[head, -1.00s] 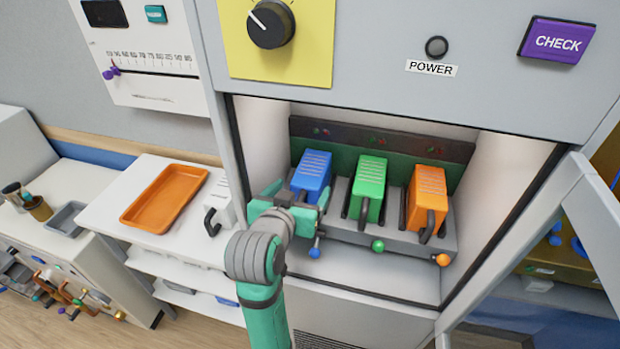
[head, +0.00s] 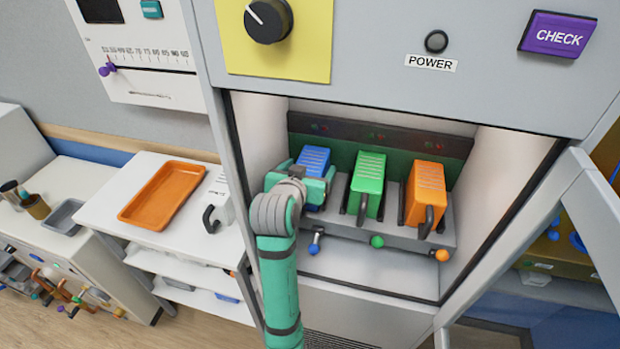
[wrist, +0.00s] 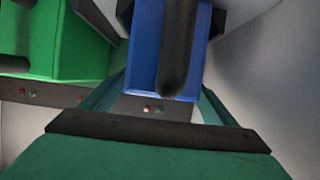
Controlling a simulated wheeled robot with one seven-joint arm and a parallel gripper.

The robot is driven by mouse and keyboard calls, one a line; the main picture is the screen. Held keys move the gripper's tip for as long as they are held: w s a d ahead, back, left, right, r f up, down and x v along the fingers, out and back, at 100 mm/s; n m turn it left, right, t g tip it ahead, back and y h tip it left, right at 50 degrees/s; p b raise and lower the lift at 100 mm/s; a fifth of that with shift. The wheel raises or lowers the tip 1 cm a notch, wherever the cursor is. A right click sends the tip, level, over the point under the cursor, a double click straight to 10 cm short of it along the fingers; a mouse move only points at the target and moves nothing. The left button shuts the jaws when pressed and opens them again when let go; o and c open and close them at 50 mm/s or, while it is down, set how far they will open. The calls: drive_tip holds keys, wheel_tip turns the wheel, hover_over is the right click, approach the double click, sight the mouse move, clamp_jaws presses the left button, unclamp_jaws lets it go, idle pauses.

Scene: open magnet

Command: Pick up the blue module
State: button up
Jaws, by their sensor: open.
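The blue module (head: 314,158) stands in the leftmost slot of the rack inside the open cabinet. My gripper (head: 308,186) is at its front and hides its lower part and handle in the head view. In the wrist view the blue module (wrist: 145,60) fills the upper middle, with its dark handle (wrist: 179,50) running down its face. My gripper's teal fingers (wrist: 163,88) are apart, one on each side of the module's near end. The jaws are open; I cannot tell whether either finger touches the module.
The green module (head: 367,183) stands close to the right, also at left in the wrist view (wrist: 65,45). An orange module (head: 427,190) is further right. Coloured knobs, one blue (head: 315,244), line the rack's front. An orange tray (head: 165,194) lies on the left counter beside a white handled block (head: 218,198).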

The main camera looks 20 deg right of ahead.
drive_tip(key=shift+w+d+f, duration=0.2)
drive_tip(key=shift+w+d, duration=0.1)
drive_tip(key=shift+w, duration=0.1)
drive_tip(key=shift+r, duration=0.1)
drive_tip(key=c, duration=1.5)
